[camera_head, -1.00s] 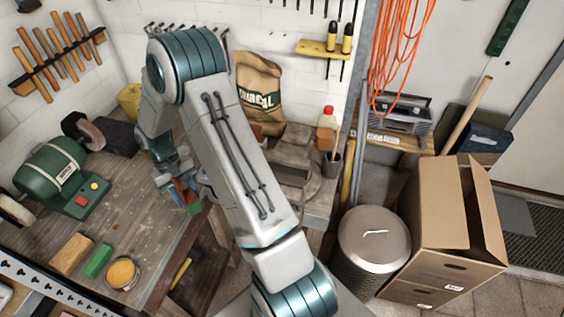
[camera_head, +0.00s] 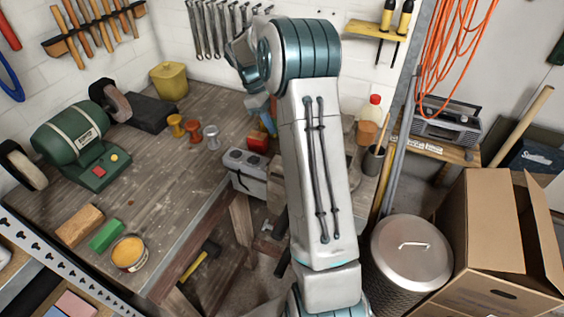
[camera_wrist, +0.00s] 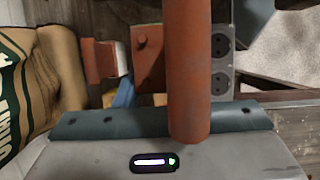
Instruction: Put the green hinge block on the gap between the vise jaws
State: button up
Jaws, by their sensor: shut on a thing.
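My gripper (camera_head: 262,130) is over the back part of the workbench, largely behind my own arm in the head view. Its orange-red parts also show close up in the wrist view (camera_wrist: 125,62), beside a thick orange-red bar (camera_wrist: 188,75). A green piece, seen at the gripper a second ago, is the green hinge block as far as I can tell. It is now hidden from the head view and not clear in the wrist view. My arm covers most of the area where the grey vise seems to stand, and the gap between its jaws cannot be seen.
Grey sockets (camera_wrist: 220,45) lie below the gripper. A bin (camera_head: 411,250) and cardboard box (camera_head: 490,225) stand right.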

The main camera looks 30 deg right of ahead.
jog(key=shift+d+f, duration=0.15)
jog(key=shift+f, duration=0.3)
notch_tip(320, 180, down, 9)
jog(key=shift+r+p, duration=0.1)
jog(key=shift+p, duration=0.6)
jog(key=o, duration=1.1)
jog(key=b+v, duration=0.1)
jog(key=v, duration=1.1)
